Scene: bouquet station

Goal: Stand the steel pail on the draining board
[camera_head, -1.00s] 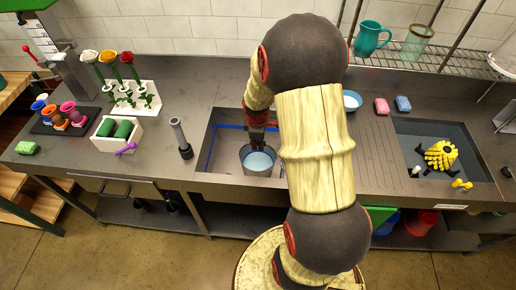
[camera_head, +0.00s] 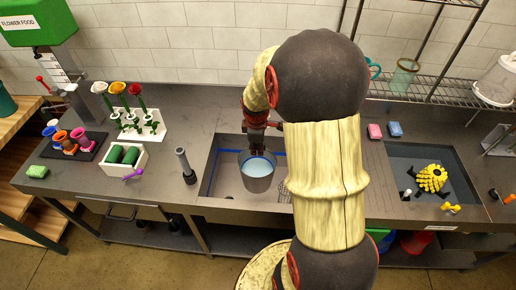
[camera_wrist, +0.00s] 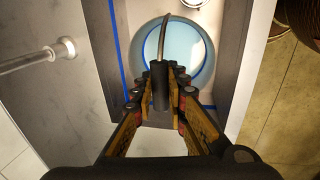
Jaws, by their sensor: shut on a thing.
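The steel pail (camera_head: 257,182), with pale blue liquid inside, appears over the sink basin (camera_head: 226,181) left of my arm. My gripper (camera_head: 258,150) is above the pail, with its fingers closed around the dark grip of the pail's handle (camera_wrist: 160,88). In the wrist view, the pail (camera_wrist: 180,48) hangs beyond the fingertips, roughly upright. Whether its base clears the basin's rim I cannot tell. The ridged draining board (camera_head: 377,178) lies between this basin and the right one. My arm hides its left part; the visible strip is bare.
A grey cylinder-topped tool (camera_head: 185,165) stands left of the basin. The right basin (camera_head: 405,165) holds a yellow-and-black object (camera_head: 432,178). A wire rack (camera_head: 440,88) hangs above at the back.

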